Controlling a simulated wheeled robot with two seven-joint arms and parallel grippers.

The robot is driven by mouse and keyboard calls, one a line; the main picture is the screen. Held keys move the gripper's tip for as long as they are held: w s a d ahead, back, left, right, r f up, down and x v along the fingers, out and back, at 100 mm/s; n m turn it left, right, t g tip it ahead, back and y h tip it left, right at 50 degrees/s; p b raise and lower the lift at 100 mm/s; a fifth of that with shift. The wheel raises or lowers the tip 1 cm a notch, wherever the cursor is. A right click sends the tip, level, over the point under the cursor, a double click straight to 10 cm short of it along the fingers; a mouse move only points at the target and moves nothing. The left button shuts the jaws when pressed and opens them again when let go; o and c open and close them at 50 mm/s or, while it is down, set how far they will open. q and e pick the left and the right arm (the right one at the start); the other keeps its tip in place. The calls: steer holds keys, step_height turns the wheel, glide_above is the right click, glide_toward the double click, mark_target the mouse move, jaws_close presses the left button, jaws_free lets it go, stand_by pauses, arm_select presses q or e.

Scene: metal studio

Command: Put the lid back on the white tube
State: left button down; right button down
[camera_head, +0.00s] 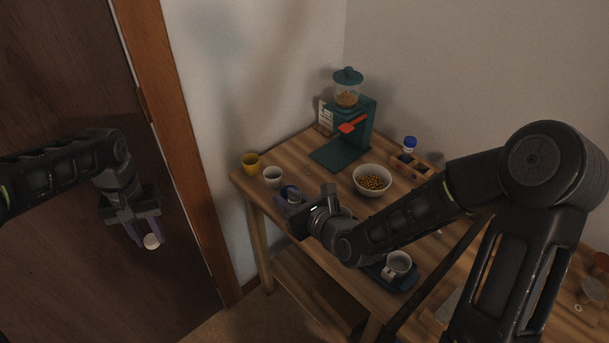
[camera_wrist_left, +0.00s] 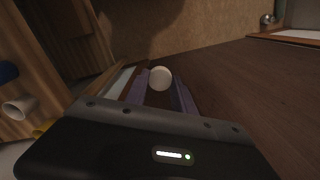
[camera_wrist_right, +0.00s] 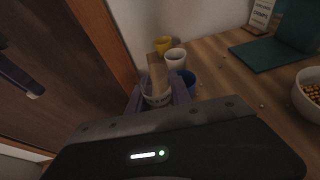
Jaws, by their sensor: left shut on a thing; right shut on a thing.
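My left gripper (camera_head: 145,235) is shut on a small white round piece (camera_head: 152,241), held in front of the brown door, away from the table. In the left wrist view this piece (camera_wrist_left: 161,78) sits between the purple fingers; only its round face shows, so I cannot tell lid from tube end. My right gripper (camera_head: 295,193) is over the table's left front edge. In the right wrist view it is shut on a white, printed, tube-like piece (camera_wrist_right: 157,99), with a tan strip (camera_wrist_right: 157,70) rising beyond it. The fingers hide part of that piece. The two held pieces are far apart.
A yellow cup (camera_head: 250,162) and a white cup (camera_head: 272,176) stand at the table's left end, with a blue cup (camera_wrist_right: 188,77) close to my right gripper. A bowl (camera_head: 372,180), green grinder (camera_head: 347,130) and blue-capped jar (camera_head: 409,145) stand behind. The door side is clear.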

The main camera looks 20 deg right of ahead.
steer(key=s+a+f+n+g+y, duration=0.2)
steer(key=s+a+f+n+y, duration=0.1)
steer(key=a, duration=0.4)
steer(key=shift+s+a+f+n+y, duration=0.2)
steer(key=shift+s+n+y, duration=0.25)
steer(key=shift+s, duration=0.6)
arm_select(q)
steer(key=s+d+r+m, duration=0.1)
steer(key=d+r+m, duration=0.1)
steer(key=d, duration=0.6)
steer(key=s+d+r+m, duration=0.2)
steer(key=d+r+m, duration=0.1)
steer(key=d, duration=0.6)
steer(key=s+d+r+m, duration=0.1)
steer(key=d+r+m, duration=0.2)
steer(key=d, duration=0.6)
step_height(320, 180, up, 2)
steer(key=shift+s+r, duration=0.1)
steer(key=shift+s, duration=0.15)
arm_select(e)
steer(key=shift+r, duration=0.1)
arm_select(q)
steer(key=shift+f, duration=2.05)
